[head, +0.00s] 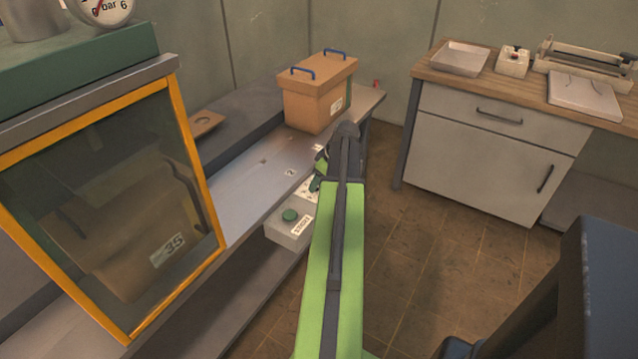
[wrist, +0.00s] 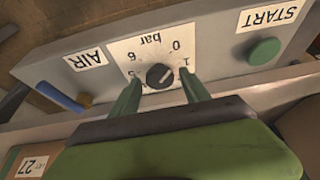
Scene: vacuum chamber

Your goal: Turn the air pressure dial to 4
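The air pressure dial (wrist: 159,76) is a round black knob with a pale pointer line, on a white scale plate (wrist: 150,47) marked "bar". The scale reads upside down in the wrist view; 0, 1, 5 and 6 show, and the lower marks are hidden. I cannot tell exactly which number the pointer marks. My gripper (wrist: 162,79) is open, with one green finger on each side of the dial and gaps visible beside the knob. In the head view my gripper (head: 319,170) is at the control box (head: 287,236), and my arm hides the dial.
A green START button (wrist: 264,51) is right of the dial in the wrist view; an AIR label (wrist: 88,60) and blue lever (wrist: 64,97) are left. The yellow-framed chamber window (head: 110,195), an orange box (head: 318,95) and a pressure gauge (head: 103,8) stand nearby.

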